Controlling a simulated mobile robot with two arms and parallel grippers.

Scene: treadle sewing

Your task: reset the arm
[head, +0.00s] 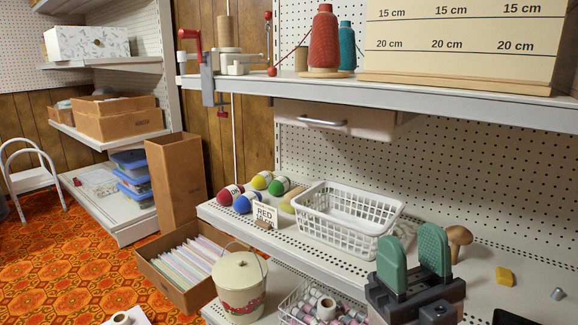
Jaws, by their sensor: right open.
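My right gripper (411,240) is at the lower right of the head view, with its two green finger pads pointing up and apart. Nothing shows between the pads. It stands in front of the lower white shelf, just right of an empty-looking white basket (345,232). My left gripper is not in view.
Yarn balls (246,202) and a "RED" card (265,214) lie left of the basket. A brown mushroom-shaped object (458,238) and a yellow block (504,276) are right of the gripper. The upper shelf (430,92) holds thread cones (324,45). A drawer (335,120) hangs beneath it.

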